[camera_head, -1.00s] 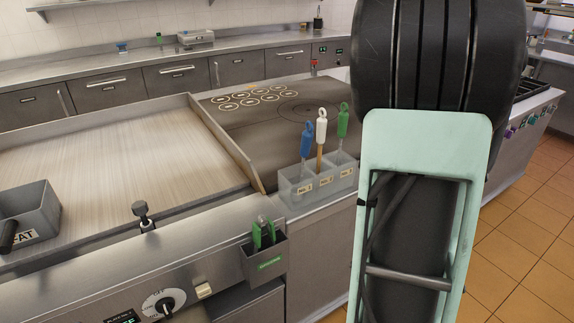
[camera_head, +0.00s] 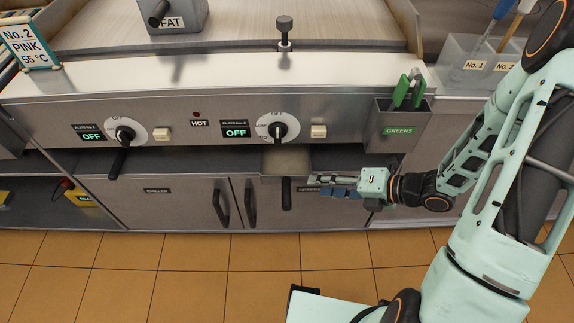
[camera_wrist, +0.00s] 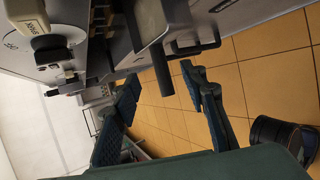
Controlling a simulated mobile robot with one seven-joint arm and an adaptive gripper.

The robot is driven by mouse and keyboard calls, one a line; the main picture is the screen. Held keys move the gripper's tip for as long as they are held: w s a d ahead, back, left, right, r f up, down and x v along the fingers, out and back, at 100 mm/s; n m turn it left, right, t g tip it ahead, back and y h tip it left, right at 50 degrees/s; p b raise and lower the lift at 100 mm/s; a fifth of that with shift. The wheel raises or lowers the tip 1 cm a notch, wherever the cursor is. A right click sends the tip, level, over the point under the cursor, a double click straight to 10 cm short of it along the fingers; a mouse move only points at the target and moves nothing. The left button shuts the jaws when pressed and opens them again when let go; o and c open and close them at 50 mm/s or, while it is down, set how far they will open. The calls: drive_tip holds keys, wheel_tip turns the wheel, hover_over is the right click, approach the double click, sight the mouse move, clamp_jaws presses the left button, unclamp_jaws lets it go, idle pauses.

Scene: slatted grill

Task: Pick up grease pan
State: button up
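The grease pan (camera_head: 287,160) appears as a grey metal tray under the griddle's front panel, below the right-hand dial. Its dark handle (camera_head: 286,193) points down and out in the head view. My gripper (camera_head: 322,186) is just right of this handle, level with the cabinet doors, its fingers pointing left. In the wrist view the grey pan (camera_wrist: 150,18) and its black handle (camera_wrist: 163,72) are ahead, with the handle in line with the gap between my fingers (camera_wrist: 160,84). The fingers are spread and I see nothing gripped. Contact with the handle cannot be told.
The griddle front panel (camera_head: 205,125) overhangs the pan. A greens holder (camera_head: 398,128) with green-handled tools hangs above my wrist. Cabinet doors with dark bar handles (camera_head: 249,203) stand behind. A second dark handle (camera_head: 118,163) hangs at left. The tiled floor (camera_head: 195,270) is clear in front.

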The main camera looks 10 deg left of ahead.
sight(290, 185)
drive_tip(key=b+x, duration=0.1)
drive_tip(key=x, duration=0.9)
drive_tip(key=shift+s+a+f+b, duration=0.1)
drive_tip(key=shift+s+a+b, duration=0.05)
drive_tip(key=shift+a+b, duration=0.25)
clamp_jaws()
